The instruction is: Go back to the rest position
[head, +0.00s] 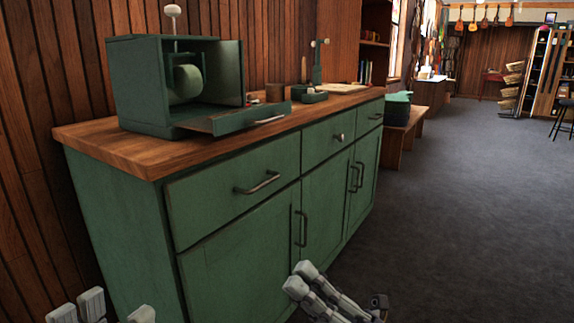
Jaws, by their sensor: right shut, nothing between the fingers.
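My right gripper (303,279) is at the bottom middle, in front of the green cabinet's lower doors as seen here. Its pale fingertips are close together, shut, with nothing held. My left gripper (103,308) shows only as a few pale fingertips at the bottom left edge. I see nothing held in the part that shows.
A green cabinet (240,210) with a wooden top (215,141) stands close in front. A wooden bench (399,137) stands beyond. Grey floor (470,200) is clear at right.

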